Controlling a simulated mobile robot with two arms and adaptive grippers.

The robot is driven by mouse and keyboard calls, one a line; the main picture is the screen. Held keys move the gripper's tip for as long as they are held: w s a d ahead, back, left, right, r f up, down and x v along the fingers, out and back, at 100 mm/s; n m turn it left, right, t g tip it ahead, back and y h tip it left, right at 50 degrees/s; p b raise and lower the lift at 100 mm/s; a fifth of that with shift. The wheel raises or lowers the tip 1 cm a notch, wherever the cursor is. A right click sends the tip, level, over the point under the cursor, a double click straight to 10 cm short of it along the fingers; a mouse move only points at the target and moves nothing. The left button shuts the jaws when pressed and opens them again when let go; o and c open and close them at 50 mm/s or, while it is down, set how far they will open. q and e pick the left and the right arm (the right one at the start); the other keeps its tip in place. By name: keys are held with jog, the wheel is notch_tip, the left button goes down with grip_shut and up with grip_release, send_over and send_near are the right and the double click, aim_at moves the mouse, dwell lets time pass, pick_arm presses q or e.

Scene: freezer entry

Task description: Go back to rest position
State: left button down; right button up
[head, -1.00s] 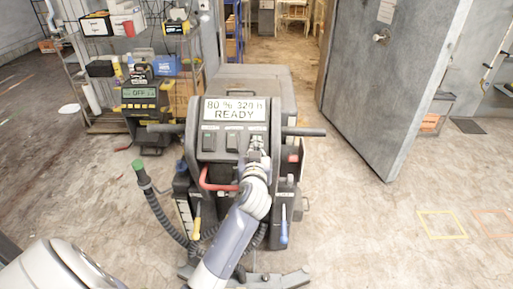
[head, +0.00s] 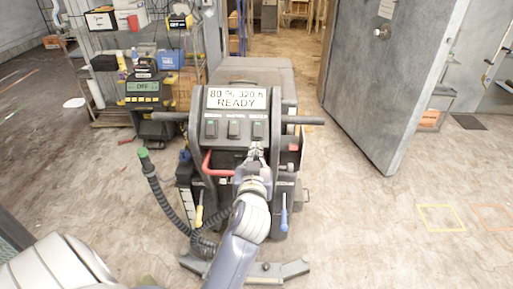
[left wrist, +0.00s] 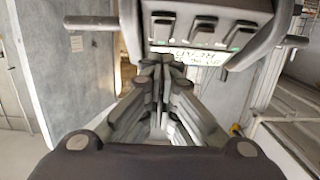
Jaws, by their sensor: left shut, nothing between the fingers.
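My left gripper (head: 256,153) is in front of the dark floor machine (head: 238,75), just below the rightmost of the switches on its panel. In the left wrist view the gripper (left wrist: 162,68) has its fingers together with nothing between them, and the switches (left wrist: 203,30) lie just beyond the tips. Whether the fingertips touch the panel I cannot tell. The machine's display (head: 236,98) reads 80 %, 320 h, READY. My right gripper is not in view; a pale rounded part of my own body shows at the lower left.
The machine has a red bar (head: 209,166), a yellow lever (head: 199,212), a blue lever (head: 284,215) and a green-tipped hose (head: 145,155). A grey door (head: 390,75) stands open at right.

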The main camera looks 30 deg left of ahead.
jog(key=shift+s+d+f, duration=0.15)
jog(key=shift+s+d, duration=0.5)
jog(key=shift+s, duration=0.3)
